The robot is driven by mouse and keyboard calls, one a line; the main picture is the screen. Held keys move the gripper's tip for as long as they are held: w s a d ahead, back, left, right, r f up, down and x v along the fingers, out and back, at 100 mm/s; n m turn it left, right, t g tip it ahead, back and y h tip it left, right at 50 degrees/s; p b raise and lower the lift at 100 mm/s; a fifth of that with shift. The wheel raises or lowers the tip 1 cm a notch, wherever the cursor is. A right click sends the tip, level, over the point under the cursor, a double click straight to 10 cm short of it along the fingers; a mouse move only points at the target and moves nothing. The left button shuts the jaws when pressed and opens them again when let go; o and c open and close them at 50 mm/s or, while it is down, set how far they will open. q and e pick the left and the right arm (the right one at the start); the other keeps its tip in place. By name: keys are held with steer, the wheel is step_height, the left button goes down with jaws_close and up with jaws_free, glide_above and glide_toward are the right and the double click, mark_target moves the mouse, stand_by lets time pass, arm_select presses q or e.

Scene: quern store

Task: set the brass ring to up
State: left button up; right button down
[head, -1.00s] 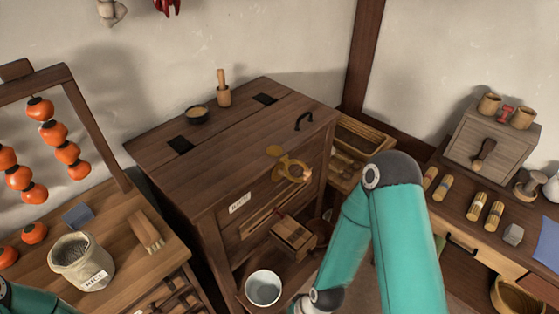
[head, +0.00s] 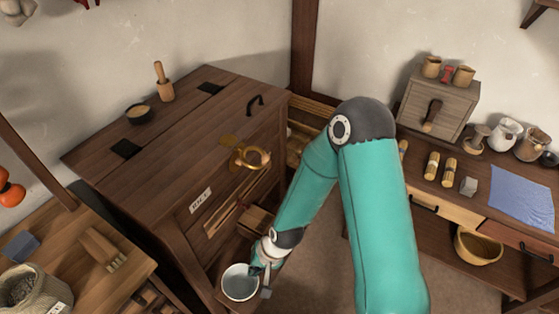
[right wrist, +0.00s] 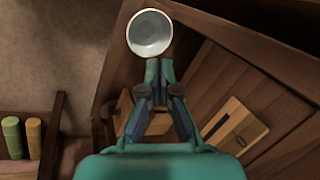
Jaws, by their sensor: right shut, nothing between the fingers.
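The brass ring (head: 252,158) is on the front of a dark wooden cabinet (head: 172,150), near its top edge, beside a brass plate (head: 229,140). It appears to stick out from the front, but its exact setting is hard to tell. My right gripper (head: 261,282) is low in front of the cabinet, well below the ring and apart from it, close to a white bowl (head: 240,284). In the right wrist view, the right gripper (right wrist: 159,72) has its fingertips together and empty, just below the bowl (right wrist: 150,33). The ring is not in that view. My left gripper is out of view.
A label (head: 200,200) and a small wooden box (head: 256,219) are on the cabinet's front, below the ring. A black handle (head: 255,103), a dark dish (head: 139,113) and a wooden pestle (head: 163,82) are on top. A side table (head: 75,245) stands at left.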

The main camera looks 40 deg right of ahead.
steer(key=w+d+r+m+t+b, duration=0.2)
steer(key=w+d+r+m, duration=0.4)
steer(key=w+d+r, duration=0.15)
steer(key=s+d+r+m+t+h+b, duration=0.1)
steer(key=d+r+m+t+b, duration=0.1)
steer(key=d+r+m, duration=0.6)
steer(key=s+d+r+m+t+h+b, duration=0.2)
steer(key=d+r+m, duration=0.2)
steer(key=r, duration=0.8)
steer(key=w+a+f+p, duration=0.1)
steer(key=w+a+f, duration=0.2)
steer(key=w, duration=0.4)
steer(key=shift+w+a+f+p, duration=0.25)
steer(key=shift+a+f+p, duration=0.15)
steer(key=shift+f, duration=0.45)
steer(key=shift+r, duration=0.1)
